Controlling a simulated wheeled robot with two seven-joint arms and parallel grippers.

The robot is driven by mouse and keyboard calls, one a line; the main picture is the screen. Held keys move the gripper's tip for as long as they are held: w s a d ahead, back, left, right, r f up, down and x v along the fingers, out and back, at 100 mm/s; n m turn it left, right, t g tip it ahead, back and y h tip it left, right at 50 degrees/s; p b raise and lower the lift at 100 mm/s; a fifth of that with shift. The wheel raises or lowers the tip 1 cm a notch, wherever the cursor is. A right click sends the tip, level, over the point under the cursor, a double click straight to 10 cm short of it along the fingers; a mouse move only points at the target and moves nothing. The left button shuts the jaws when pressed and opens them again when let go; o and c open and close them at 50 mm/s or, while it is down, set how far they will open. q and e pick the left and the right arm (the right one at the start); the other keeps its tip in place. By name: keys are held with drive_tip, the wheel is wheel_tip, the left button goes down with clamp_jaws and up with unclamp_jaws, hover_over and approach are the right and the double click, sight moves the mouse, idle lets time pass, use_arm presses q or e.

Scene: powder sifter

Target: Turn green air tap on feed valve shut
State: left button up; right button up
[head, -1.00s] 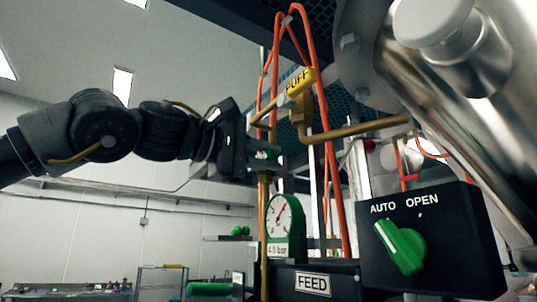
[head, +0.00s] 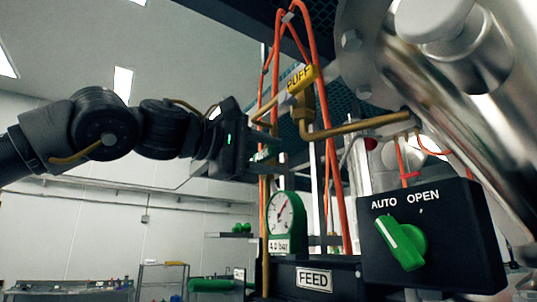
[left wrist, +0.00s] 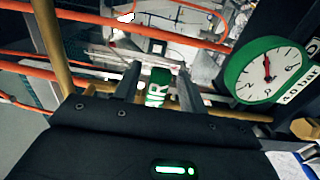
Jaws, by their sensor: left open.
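The green air tap handle (left wrist: 158,88), with white letters that look like "AIR", lies between the two fingers of my left gripper (left wrist: 157,83) in the left wrist view. The fingers are open on either side of it. I cannot tell whether either finger touches it. In the head view my left gripper (head: 268,153) reaches in from the left to the brass pipe above the pressure gauge (head: 285,220). It hides most of the tap there. The black box labelled FEED (head: 314,280) is below. My right gripper is not in view.
A black switch box with a green AUTO/OPEN knob (head: 402,243) stands at the right.

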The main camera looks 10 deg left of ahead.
use_arm(q)
drive_tip(key=shift+s+a+f+b, duration=0.1)
drive_tip(key=shift+s+a+b, duration=0.15)
drive_tip(key=shift+a+b, duration=0.1)
drive_tip(key=b+v, duration=0.3)
drive_tip(key=v, duration=0.7)
drive_tip(key=shift+b, duration=0.3)
